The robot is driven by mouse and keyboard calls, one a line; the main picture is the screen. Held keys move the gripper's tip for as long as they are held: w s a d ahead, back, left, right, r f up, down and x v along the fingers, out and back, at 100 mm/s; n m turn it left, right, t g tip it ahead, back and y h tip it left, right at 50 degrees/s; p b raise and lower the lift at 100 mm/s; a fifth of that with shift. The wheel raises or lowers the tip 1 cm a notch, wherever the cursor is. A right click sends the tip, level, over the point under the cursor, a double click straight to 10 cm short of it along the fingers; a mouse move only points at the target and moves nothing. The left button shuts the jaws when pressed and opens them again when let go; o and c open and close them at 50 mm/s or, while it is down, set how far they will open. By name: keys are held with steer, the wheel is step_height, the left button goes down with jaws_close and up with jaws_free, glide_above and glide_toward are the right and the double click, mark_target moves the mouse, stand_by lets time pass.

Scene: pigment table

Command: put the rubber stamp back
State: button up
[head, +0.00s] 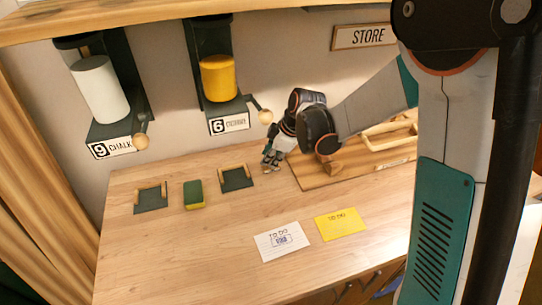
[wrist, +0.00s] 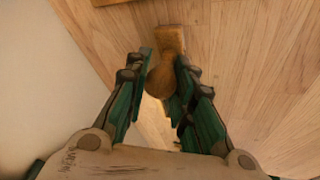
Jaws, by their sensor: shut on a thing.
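The wooden rubber stamp (wrist: 166,62) shows in the wrist view, with a rounded knob and a narrower block end. It lies between the two green fingers of my gripper (wrist: 160,70), which are shut on it. In the head view my gripper (head: 271,158) is low over the back of the table, just left of the wooden board. The stamp cannot be made out clearly there. Two dark green rests with wooden sides, a left one (head: 151,198) and a right one (head: 236,179), stand on the table left of my gripper. Both look empty.
A green and yellow sponge-like block (head: 194,195) sits between the rests. A white card (head: 282,242) and a yellow card (head: 340,224) lie in front. The wooden board (head: 375,168) bears a small brown block (head: 333,168). Chalk (head: 100,90) and yellow (head: 218,78) dispensers hang behind.

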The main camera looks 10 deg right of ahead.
steer(key=o, duration=0.9)
steer(key=shift+f, duration=0.1)
steer(key=shift+r+p, duration=0.3)
steer(key=shift+r, duration=0.1)
steer(key=p+v, duration=0.3)
steer(key=v, duration=0.9)
steer(key=shift+s+d+r+m+t+h, duration=0.65)
steer(key=shift+s+d+r+m, duration=0.8)
steer(key=shift+s+m, duration=1.8)
steer(key=shift+s+d+r+m+t+h, duration=0.65)
steer(key=shift+s+d+r+m, duration=0.85)
steer(key=shift+s, duration=2.95)
steer(key=shift+s+d+r+m+t+h, duration=0.5)
steer(key=shift+s+d+r+m+t, duration=0.75)
steer(key=shift+s+m, duration=2.2)
steer(key=shift+s+d+f+n+g, duration=0.2)
steer(key=shift+s+d+n+g, duration=0.1)
steer(key=shift+s+n+g, duration=0.15)
